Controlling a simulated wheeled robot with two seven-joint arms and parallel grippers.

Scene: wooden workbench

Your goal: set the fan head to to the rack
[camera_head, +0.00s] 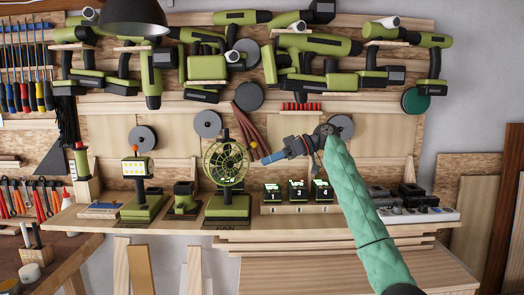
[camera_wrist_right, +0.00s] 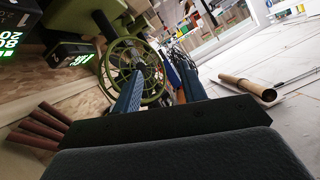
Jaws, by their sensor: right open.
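The green fan (camera_head: 226,163) stands upright on its green base (camera_head: 227,207) on the bench, with a round wire cage as its head. My right gripper (camera_head: 270,157) is open and points left toward the fan head, to the right of it and apart from it. In the right wrist view the fan cage (camera_wrist_right: 137,62) shows beyond the two blue fingers (camera_wrist_right: 158,85), partly behind the left one. Nothing is seen between the fingers. I cannot tell which fixture is the rack. My left gripper is not in view.
A low wooden holder (camera_head: 300,209) with several lit, numbered units stands right of the fan, below my right gripper. A green lamp-like device (camera_head: 137,169) and a small green stand (camera_head: 184,197) are to the left. Green power tools (camera_head: 207,67) hang on the wall above.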

